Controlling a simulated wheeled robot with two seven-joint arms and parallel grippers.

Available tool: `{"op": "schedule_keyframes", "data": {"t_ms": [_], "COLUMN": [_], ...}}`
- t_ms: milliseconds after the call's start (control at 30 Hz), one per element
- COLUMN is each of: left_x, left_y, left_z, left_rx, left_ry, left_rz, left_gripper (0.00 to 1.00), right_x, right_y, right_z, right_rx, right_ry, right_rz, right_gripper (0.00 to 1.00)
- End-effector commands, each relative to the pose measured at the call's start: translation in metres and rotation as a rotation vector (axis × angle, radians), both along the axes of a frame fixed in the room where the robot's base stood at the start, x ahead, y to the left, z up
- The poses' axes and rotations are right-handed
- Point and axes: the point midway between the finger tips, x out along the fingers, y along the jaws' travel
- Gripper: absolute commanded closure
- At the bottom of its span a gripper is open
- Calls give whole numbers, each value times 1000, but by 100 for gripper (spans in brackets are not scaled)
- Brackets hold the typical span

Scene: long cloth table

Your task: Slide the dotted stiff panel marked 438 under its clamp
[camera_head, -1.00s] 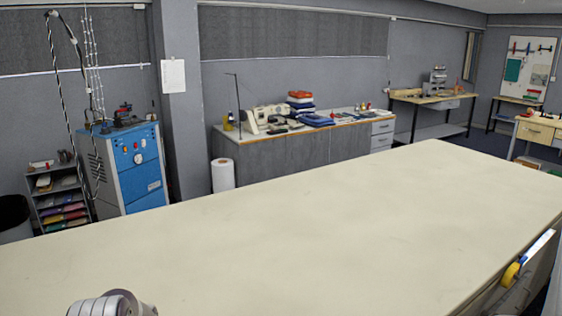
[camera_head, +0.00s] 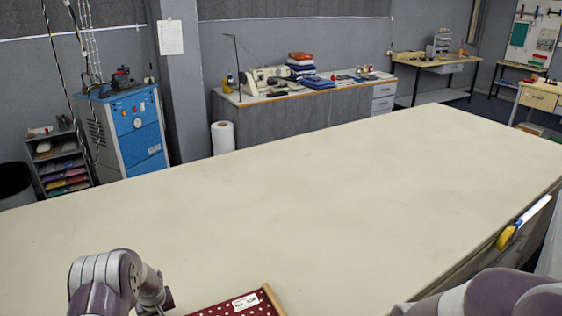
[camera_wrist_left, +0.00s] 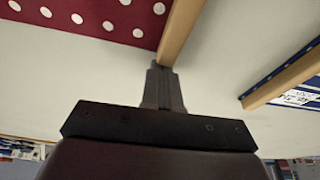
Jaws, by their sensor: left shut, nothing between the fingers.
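A dark red panel with white dots (camera_head: 220,309) shows at the bottom edge of the head view. It bears a white label (camera_head: 245,301), too small to read surely. A pale wooden strip (camera_head: 273,299) runs along its right edge. In the left wrist view the red dotted panel (camera_wrist_left: 95,16) is at upper left, with the wooden strip (camera_wrist_left: 181,30) beside it. My left gripper (camera_wrist_left: 160,68) is shut and empty, its tips close to the strip's end; I cannot tell whether they touch. It is left of the panel in the head view. My right gripper is out of view.
In the left wrist view a blue dotted piece with a wooden strip (camera_wrist_left: 285,78) and white label lies at right. The long pale table (camera_head: 300,190) is otherwise clear. A yellow roll (camera_head: 506,237) hangs at its right edge.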

Motion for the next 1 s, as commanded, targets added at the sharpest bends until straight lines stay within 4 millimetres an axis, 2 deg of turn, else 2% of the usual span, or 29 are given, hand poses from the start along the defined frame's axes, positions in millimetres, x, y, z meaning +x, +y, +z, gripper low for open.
{"op": "schedule_keyframes", "data": {"t_ms": [300, 1000], "left_x": [-5, 12], "left_y": [-2, 6], "left_z": [0, 55], "left_rx": [-2, -1], "left_ry": [5, 2], "left_rz": [0, -1], "left_gripper": [100, 100], "right_x": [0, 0], "right_y": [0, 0], "right_z": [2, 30], "right_rx": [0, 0], "right_ry": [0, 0], "right_rz": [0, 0], "right_gripper": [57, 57]}}
